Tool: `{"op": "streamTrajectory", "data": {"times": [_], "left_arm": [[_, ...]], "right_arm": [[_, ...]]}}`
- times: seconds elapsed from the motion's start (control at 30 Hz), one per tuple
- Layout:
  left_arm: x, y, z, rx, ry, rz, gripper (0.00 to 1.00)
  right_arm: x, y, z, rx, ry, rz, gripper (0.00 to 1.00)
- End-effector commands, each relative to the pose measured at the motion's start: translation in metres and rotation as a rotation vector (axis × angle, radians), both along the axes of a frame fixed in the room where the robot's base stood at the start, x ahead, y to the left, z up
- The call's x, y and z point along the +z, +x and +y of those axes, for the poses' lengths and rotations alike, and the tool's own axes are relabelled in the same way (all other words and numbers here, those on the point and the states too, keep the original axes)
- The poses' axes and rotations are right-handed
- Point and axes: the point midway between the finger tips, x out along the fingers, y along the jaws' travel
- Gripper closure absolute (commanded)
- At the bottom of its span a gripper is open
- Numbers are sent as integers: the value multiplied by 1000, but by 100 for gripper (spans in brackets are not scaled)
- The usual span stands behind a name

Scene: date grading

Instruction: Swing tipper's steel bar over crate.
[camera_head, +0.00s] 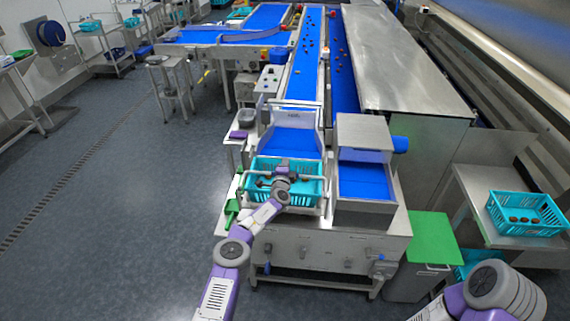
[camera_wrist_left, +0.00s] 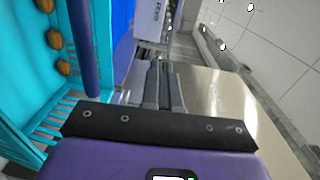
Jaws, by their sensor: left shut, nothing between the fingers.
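A turquoise crate (camera_head: 312,192) sits at the lower end of the blue chute, at the front of the machine. A thin pale bar (camera_head: 308,177), apparently the tipper's steel bar, runs across the crate's top. My left gripper (camera_head: 283,164) is above the crate, close to the bar; the head view does not show whether they touch. In the left wrist view its fingers (camera_wrist_left: 162,80) are shut and empty. There a dark bar (camera_wrist_left: 83,45) crosses the crate (camera_wrist_left: 50,105) left of the fingers, apart from them. Several brown dates (camera_wrist_left: 62,67) lie inside. My right gripper is out of view.
A steel-topped box (camera_head: 363,131) with a blue outlet stands right of the crate. A green-lidded bin (camera_head: 430,237) and a steel table (camera_head: 478,192) with another turquoise crate (camera_head: 527,212) are further right. A green scoop-like item (camera_head: 231,211) hangs at left. Floor at left is clear.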

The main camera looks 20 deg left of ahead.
Motion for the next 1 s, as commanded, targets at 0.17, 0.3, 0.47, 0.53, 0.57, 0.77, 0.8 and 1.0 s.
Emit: {"op": "streamTrajectory", "data": {"times": [0.17,0.3,0.47,0.53,0.57,0.77,0.8,1.0], "left_arm": [[-2,3,0,1,-6,34,100],[-4,5,1,1,-8,54,100],[-6,6,0,0,-12,73,100],[-7,7,0,0,-13,79,100],[-7,7,0,1,-12,80,100],[-8,8,1,0,-14,88,100],[-8,8,1,0,-14,89,100],[-8,8,1,0,-15,90,100]], "right_arm": [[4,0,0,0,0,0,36],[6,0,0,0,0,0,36],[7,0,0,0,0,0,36],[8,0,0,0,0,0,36],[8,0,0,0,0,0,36],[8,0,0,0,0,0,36],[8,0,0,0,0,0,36],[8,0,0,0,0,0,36]]}}
